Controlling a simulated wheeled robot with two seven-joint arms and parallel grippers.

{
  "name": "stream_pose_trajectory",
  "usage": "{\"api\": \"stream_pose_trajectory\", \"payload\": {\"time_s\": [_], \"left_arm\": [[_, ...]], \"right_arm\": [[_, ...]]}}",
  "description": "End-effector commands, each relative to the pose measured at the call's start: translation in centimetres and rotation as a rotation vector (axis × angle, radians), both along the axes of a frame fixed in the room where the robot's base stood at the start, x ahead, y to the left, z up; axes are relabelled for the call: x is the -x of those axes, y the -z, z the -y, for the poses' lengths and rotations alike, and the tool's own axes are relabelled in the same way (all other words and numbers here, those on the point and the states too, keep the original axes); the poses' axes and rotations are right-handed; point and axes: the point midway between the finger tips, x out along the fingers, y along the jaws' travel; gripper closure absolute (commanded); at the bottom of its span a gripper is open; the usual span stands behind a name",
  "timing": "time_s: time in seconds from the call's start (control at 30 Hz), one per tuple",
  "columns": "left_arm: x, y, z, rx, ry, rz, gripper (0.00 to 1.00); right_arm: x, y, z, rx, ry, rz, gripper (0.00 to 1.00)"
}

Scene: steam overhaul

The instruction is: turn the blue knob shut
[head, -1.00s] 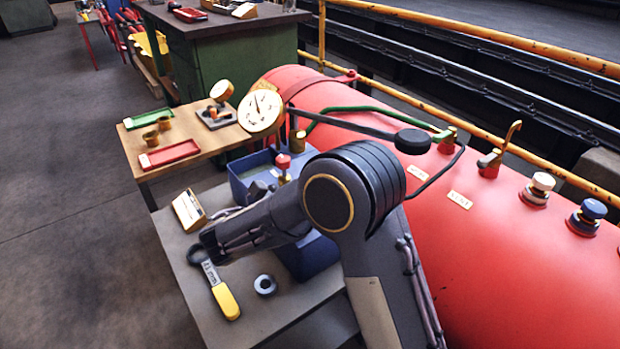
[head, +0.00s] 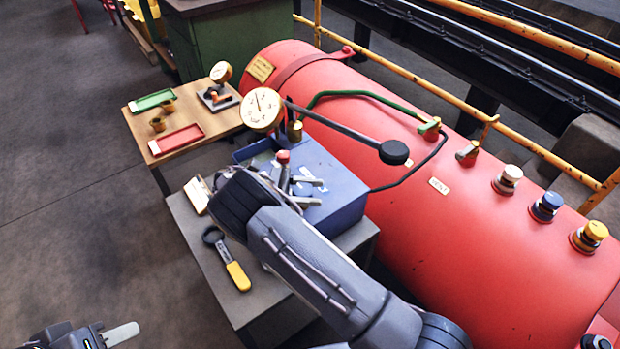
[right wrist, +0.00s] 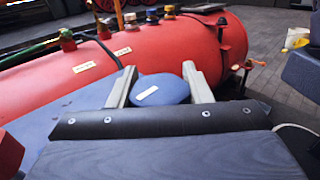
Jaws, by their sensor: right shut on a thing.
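The blue knob (head: 302,189) is a round disc on top of the blue box (head: 345,197). It shows closer in the right wrist view (right wrist: 161,87), with a small white label on its face. My right gripper (head: 307,191) is shut on the knob, one finger on each side of it. Both fingers also show in the right wrist view. My left gripper (head: 118,336) is at the bottom left edge, away from the box. It is mostly cut off, so its opening cannot be told.
A red knob (head: 283,157) stands close beside the right gripper. A gauge (head: 262,109) and a black-ended lever (head: 393,152) stand near the box. The red boiler (head: 450,230) lies behind it. A yellow-handled tool (head: 238,275) lies on the grey bench (head: 263,285).

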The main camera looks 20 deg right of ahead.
Motion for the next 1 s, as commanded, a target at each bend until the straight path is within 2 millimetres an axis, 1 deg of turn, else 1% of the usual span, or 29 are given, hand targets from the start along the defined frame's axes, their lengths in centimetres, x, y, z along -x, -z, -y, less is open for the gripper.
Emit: {"api": "stream_pose_trajectory", "payload": {"time_s": [0.03,0.2,0.67,0.7,0.83,0.87,1.0], "left_arm": [[0.00,-0.87,0.00,0.000,0.000,0.000,0.64],[0.01,-1.53,0.00,0.000,0.000,0.000,0.64],[0.01,-1.61,0.00,0.000,0.000,0.000,0.64],[0.01,-1.61,0.00,0.000,0.000,0.000,0.64],[0.00,-1.61,0.00,0.000,0.000,0.000,0.64],[0.01,-1.62,0.00,0.000,0.000,0.000,0.64],[0.01,-1.62,0.00,0.000,0.000,0.000,0.64]], "right_arm": [[0.01,-0.35,-0.03,0.002,0.015,-0.001,0.78],[0.09,-0.08,-0.04,-0.002,0.052,-0.001,0.78],[0.15,0.11,-0.04,-0.003,0.066,-0.001,0.78],[0.15,0.11,-0.04,-0.003,0.066,-0.001,0.53],[0.14,0.09,-0.03,-0.003,0.065,-0.001,0.35],[0.13,0.08,-0.04,-0.003,0.065,-0.001,0.33],[0.13,0.06,-0.04,-0.003,0.065,-0.001,0.33]]}}
